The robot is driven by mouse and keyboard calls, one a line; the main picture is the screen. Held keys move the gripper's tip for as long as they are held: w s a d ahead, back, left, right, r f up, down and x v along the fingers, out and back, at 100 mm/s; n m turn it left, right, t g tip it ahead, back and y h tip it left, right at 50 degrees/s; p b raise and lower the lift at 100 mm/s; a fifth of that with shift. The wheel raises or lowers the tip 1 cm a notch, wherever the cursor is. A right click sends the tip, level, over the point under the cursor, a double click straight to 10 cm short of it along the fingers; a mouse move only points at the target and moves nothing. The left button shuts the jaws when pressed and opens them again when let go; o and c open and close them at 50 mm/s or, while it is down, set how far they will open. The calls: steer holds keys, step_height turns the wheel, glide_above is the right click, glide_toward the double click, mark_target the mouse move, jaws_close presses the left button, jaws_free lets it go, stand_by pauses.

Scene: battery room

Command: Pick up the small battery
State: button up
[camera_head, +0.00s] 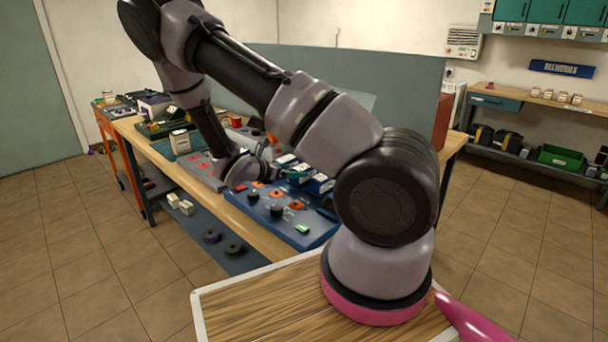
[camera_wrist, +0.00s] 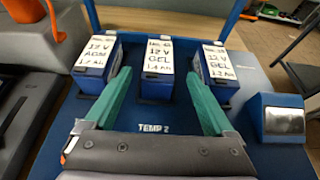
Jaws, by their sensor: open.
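Three blue batteries with white handwritten top labels stand in a row in the wrist view. The left battery (camera_wrist: 96,62) reads 12 V AGM. The middle battery (camera_wrist: 157,70) reads 12 V GEL, 1.4 Ah. The right battery (camera_wrist: 215,70) reads 12 V GEL, about 1.2 Ah. They look close in size; I cannot tell which one is meant as small. My gripper (camera_wrist: 158,76) is open, its green fingers pointing toward the row with the middle battery between their tips. I cannot tell whether they touch. The batteries (camera_head: 318,185) are partly hidden by my arm in the head view.
The batteries stand on a blue panel (camera_wrist: 165,118) marked TEMP 2. A blue block with a silver face (camera_wrist: 283,122) is at right. In the head view, a blue board with knobs (camera_head: 262,206) lies on the wooden bench (camera_head: 253,212). A grey partition (camera_head: 400,85) stands behind.

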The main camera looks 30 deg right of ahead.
steer(key=x, duration=0.7)
steer(key=shift+w+a+f, duration=0.1)
steer(key=shift+a, duration=0.05)
jaws_close()
